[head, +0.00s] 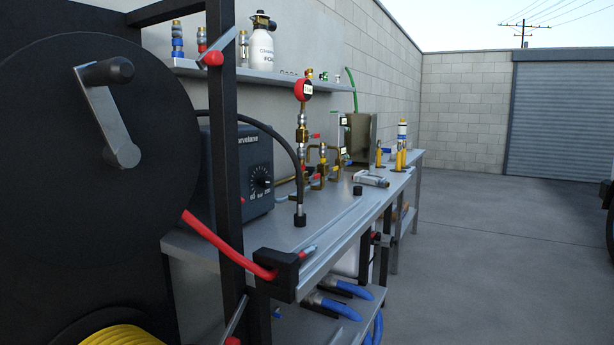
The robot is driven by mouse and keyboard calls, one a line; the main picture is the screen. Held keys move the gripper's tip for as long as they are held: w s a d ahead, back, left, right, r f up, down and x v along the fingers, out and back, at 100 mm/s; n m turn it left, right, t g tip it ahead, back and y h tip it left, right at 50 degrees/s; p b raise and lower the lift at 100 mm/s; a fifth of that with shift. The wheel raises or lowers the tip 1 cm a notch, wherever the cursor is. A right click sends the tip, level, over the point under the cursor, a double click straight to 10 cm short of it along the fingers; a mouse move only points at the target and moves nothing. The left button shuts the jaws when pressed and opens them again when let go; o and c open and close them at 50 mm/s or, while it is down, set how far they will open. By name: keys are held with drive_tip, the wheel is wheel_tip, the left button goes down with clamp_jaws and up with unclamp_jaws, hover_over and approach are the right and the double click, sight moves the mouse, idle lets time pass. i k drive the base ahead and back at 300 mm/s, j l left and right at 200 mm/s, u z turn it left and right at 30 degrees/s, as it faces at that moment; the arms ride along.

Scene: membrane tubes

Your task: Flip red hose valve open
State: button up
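A red hose (222,243) runs from behind the black reel at left, passes the black upright post and ends in a black block (277,273) at the bench's near corner. A metal tip (307,252) sticks out beyond the block. On the black post is a silver lever (226,43) slanting up to the right, with a red round part (213,58) at its lower end. Another slanted lever (236,318) shows low on the post, cut off by the bottom edge. I cannot tell which lever works the red hose valve, or its state. My gripper is not in view.
A black reel (50,190) with a crank handle fills the left. The metal bench (325,235) holds a blue-grey control box (240,175), brass fittings and a red gauge (304,90). Blue hoses (335,306) lie on the lower shelf. Concrete floor (490,260) at right is clear.

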sight(317, 175)
drive_tip(key=i+l, duration=0.6)
drive_tip(key=i+l+u, duration=0.1)
drive_tip(key=i+l, duration=0.45)
drive_tip(key=l, duration=0.2)
drive_tip(key=i+l, duration=0.55)
drive_tip(key=l, duration=0.15)
drive_tip(key=i+j, duration=0.15)
drive_tip(key=j, duration=0.15)
drive_tip(key=i+j, duration=0.15)
drive_tip(key=j, duration=0.15)
